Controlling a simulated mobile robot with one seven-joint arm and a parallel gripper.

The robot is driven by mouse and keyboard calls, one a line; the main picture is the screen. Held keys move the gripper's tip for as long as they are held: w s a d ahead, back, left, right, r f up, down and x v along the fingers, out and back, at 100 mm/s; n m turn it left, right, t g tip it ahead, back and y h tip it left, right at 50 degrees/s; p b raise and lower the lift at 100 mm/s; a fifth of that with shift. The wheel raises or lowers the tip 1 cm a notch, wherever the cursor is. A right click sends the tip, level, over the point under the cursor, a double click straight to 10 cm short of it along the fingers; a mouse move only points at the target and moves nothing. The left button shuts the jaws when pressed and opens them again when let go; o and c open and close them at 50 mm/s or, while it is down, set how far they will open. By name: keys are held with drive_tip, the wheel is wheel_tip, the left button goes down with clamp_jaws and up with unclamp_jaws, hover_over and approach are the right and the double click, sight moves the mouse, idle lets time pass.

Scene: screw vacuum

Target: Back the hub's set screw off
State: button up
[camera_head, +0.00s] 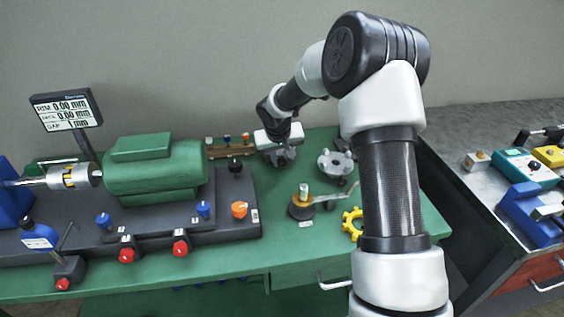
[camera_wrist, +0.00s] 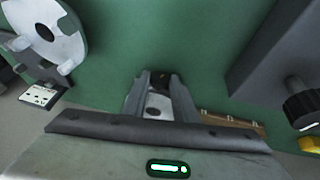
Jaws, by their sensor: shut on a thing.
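A dark grey lobed hub (camera_head: 281,157) is on the green bench below my gripper (camera_head: 278,146) in the head view. In the wrist view my gripper (camera_wrist: 160,88) has its two fingers on either side of a grey piece with a dark hole (camera_wrist: 157,108), which appears to be this hub. The fingers hide much of it, and I cannot make out a set screw. A second, lighter hub (camera_head: 337,165) stands to the right on the bench; it also shows in the wrist view (camera_wrist: 45,32).
The green motor (camera_head: 155,170) on its dark base (camera_head: 185,230) is left of my gripper. A wooden rack (camera_head: 222,152) lies behind. A brass-topped gauge piece (camera_head: 301,205) and yellow spider (camera_head: 352,222) lie at front right. A second bench (camera_head: 450,150) is at right.

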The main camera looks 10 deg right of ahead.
drive_tip(key=o, duration=1.1)
drive_tip(key=shift+r, duration=0.15)
drive_tip(key=p+v, duration=0.2)
drive_tip(key=v, duration=1.5)
drive_tip(key=shift+a+r+p, duration=0.1)
drive_tip(key=shift+a+p, duration=0.05)
drive_tip(key=shift+p, duration=0.25)
